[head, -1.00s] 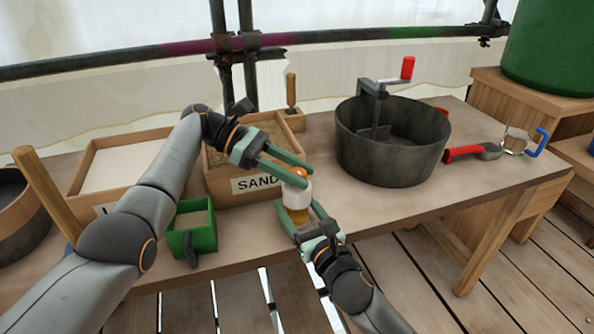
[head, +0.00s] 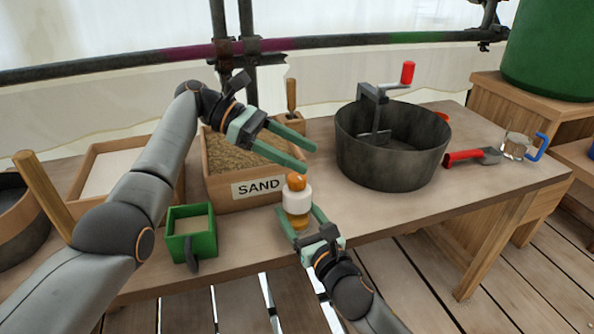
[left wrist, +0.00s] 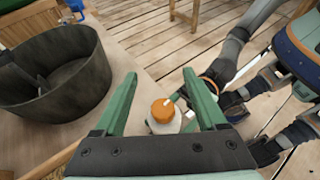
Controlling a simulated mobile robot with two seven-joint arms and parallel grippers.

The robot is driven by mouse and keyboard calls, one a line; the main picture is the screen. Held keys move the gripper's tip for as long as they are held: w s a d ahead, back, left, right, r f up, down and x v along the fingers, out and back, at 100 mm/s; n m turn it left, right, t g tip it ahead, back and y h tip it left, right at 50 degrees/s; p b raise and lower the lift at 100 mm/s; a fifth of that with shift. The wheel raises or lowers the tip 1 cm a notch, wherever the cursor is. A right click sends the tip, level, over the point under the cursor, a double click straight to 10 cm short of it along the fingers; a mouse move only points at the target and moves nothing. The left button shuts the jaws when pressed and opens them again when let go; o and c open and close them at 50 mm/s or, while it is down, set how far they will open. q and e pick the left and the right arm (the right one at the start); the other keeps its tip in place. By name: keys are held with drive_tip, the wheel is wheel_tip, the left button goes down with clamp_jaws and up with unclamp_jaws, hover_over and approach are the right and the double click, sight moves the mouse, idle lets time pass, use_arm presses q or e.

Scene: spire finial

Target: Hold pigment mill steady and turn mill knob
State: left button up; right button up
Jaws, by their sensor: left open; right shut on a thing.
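The pigment mill (head: 296,204) stands upright near the table's front edge. It has a white middle, an amber lower part and an orange mill knob (head: 296,181) on top. My right gripper (head: 300,222) is shut on the mill's lower part from the front. My left gripper (head: 310,160) is open and empty, above and behind the knob, not touching it. In the left wrist view the orange knob (left wrist: 162,110) shows between the open fingers, farther off, with the white body (left wrist: 164,126) partly hidden under it.
A sand box (head: 258,186) and a green box (head: 191,236) stand to the left. A large dark pot (head: 385,165) with a red-handled crank stands to the right. Bare table lies between mill and pot.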

sight(297, 176)
use_arm(q)
drive_tip(key=shift+r, duration=2.2)
